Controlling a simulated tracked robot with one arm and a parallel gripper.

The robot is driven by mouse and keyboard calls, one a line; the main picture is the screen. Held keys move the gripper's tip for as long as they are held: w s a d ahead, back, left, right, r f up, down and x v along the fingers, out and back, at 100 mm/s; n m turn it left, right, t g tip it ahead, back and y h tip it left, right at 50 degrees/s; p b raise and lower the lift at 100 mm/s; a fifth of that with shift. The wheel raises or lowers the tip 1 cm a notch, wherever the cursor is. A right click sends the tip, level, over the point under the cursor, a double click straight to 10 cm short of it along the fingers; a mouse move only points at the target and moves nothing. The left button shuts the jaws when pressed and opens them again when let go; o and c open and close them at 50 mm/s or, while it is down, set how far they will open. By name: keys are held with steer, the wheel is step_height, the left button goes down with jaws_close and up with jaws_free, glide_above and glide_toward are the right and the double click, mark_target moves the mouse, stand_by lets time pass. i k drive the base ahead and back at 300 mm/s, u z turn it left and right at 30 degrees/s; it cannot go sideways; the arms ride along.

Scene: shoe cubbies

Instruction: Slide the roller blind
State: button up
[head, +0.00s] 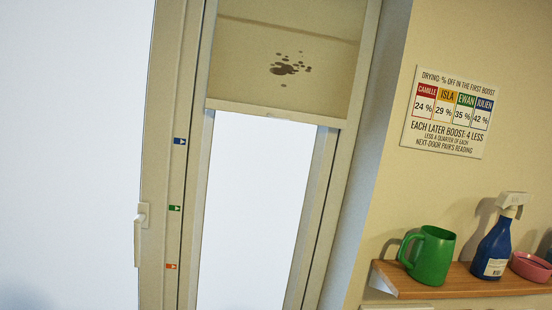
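The roller blind (250,60) is beige and covers the upper part of a narrow window. A cluster of dark stains marks its cloth. Its pale bottom bar (275,113) spans the frame, with a small tab near its middle. The bar sits above the blue marker (180,141) on the left side of the frame. A green marker (174,208) and an orange marker (171,267) are lower on the same side. The bright pane (255,210) below the bar is uncovered. My gripper does not show in this view.
A white handle (140,230) sticks out at the frame's left. At right, a wooden shelf (440,287) holds a green jug (432,257), a blue spray bottle (496,245) and a pink bowl (530,266). A sign (446,112) with names and percentages hangs above.

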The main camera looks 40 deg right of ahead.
mark_target(258, 69)
steer(key=z, duration=0.35)
steer(key=i, duration=0.95)
steer(key=z, duration=0.3)
